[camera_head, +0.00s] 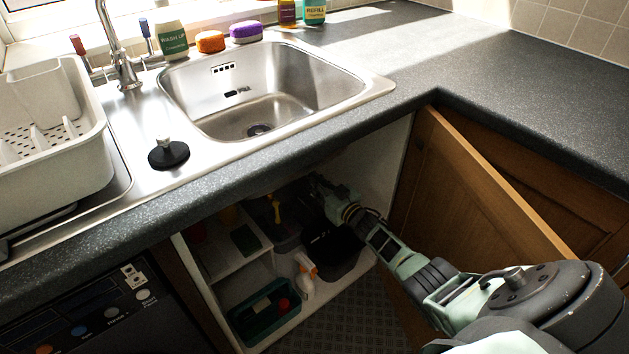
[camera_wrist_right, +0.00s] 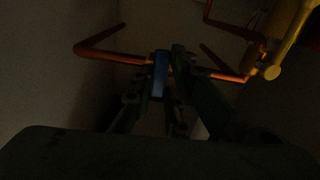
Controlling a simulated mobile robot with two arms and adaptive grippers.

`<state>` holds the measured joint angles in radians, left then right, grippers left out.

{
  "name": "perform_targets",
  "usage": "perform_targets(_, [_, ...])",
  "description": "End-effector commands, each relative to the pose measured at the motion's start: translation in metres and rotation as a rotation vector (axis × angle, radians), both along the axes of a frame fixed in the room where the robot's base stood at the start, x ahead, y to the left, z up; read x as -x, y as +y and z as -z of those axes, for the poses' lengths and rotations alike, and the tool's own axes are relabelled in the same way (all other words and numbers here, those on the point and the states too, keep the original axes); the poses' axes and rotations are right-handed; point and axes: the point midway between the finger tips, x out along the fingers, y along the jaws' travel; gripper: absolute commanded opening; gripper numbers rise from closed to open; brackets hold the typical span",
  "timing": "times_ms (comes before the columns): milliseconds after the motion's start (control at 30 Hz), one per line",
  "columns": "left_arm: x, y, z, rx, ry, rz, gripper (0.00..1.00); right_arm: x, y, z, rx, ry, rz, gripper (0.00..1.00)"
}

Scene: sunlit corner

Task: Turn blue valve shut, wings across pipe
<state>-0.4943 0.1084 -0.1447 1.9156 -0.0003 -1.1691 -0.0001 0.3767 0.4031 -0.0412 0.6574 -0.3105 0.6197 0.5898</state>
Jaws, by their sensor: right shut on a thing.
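In the dark right wrist view, the blue valve (camera_wrist_right: 160,78) sits on a copper pipe (camera_wrist_right: 112,55). The pipe runs roughly left to right, with bends at both sides. My right gripper (camera_wrist_right: 166,72) is shut on the blue valve's wings, with a finger on each side. The visible blue part stands upright in the picture and looks across the pipe; the fingers and darkness hide its exact angle. In the head view, my right gripper (camera_head: 322,190) reaches into the open cupboard under the sink, and the valve cannot be made out. My left gripper is not in view.
The worktop edge (camera_head: 290,150) overhangs the cupboard. An open wooden door (camera_head: 470,185) stands right of my arm. A yellow pipe (camera_wrist_right: 285,42) is at the wrist view's right. A dark bin (camera_head: 335,258), spray bottle (camera_head: 305,272) and green tray (camera_head: 265,312) stand below.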

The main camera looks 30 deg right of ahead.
Motion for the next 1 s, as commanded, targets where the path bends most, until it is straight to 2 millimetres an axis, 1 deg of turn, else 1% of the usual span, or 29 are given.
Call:
perform_targets(233, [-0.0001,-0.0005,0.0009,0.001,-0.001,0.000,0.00,0.0007,0.0001,0.0015,-0.065,0.008,0.000,0.00])
perform_targets(700, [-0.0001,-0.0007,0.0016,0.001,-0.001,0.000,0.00,0.0006,0.0001,0.0014,-0.080,0.008,0.001,0.00])
perform_targets(733, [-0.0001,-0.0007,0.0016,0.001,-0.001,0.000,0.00,0.0006,0.0001,0.0014,-0.080,0.008,0.001,0.15])
perform_targets(933, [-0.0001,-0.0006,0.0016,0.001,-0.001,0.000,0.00,0.0004,0.0001,0.0009,-0.079,0.008,0.000,0.32])
perform_targets(1000, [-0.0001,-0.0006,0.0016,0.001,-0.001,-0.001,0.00,0.0003,0.0000,0.0007,-0.078,0.007,0.000,0.33])
